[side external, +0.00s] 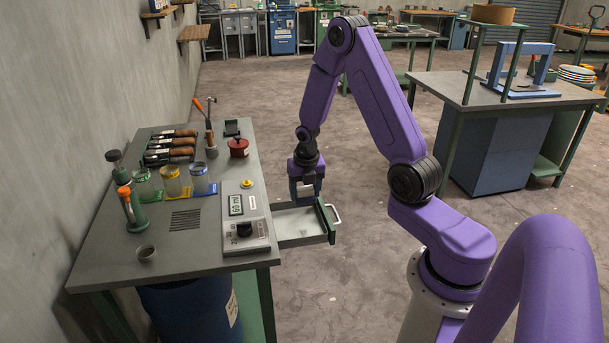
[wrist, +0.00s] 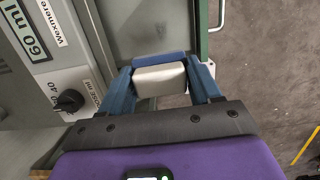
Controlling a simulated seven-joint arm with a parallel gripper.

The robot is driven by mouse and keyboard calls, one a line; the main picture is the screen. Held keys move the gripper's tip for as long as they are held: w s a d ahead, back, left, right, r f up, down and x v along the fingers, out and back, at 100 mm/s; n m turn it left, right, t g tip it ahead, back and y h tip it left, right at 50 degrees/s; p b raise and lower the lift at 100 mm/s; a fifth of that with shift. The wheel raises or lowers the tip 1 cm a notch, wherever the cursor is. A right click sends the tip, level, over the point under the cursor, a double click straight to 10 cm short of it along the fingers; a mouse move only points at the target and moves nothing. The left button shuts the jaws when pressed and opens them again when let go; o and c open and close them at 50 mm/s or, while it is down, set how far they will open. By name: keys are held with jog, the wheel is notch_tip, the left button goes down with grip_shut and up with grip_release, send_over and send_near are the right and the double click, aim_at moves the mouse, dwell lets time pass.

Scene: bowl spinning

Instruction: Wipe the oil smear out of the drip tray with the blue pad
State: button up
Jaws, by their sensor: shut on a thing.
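My gripper (side external: 306,194) points down over the drip tray (side external: 302,238), which is pulled out like a drawer from the bench's right side. In the wrist view its two blue fingers (wrist: 161,80) are shut on the blue pad (wrist: 160,58), a block with a blue strip and a pale, whitish body. The tray's grey floor and green edge also show in the wrist view (wrist: 203,25). I cannot tell whether the pad touches the tray floor.
A control box (side external: 240,236) with a knob and display stands at the bench edge beside the tray. The tray's handle (side external: 335,213) sticks out to the right. Jars, tools and a red pot (side external: 238,147) stand on the bench (side external: 110,252).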

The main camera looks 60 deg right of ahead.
send_near(302, 229)
jog(key=shift+s+a+f, duration=0.35)
jog(key=shift+f, duration=0.7)
jog(key=shift+s+a+f, duration=0.35)
jog(key=shift+f, duration=0.7)
jog(key=shift+s+a+f, duration=0.35)
jog(key=shift+f, duration=0.7)
jog(key=shift+w+d+f, duration=0.2)
jog(key=shift+w+d, duration=0.05)
jog(key=shift+w, duration=0.05)
jog(key=shift+c, duration=0.4)
jog(key=shift+w+d, duration=1.15)
jog(key=shift+s+a, duration=1.4)
jog(key=shift+s, duration=0.05)
notch_tip(302, 229, up, 8)
jog(key=shift+r, duration=0.15)
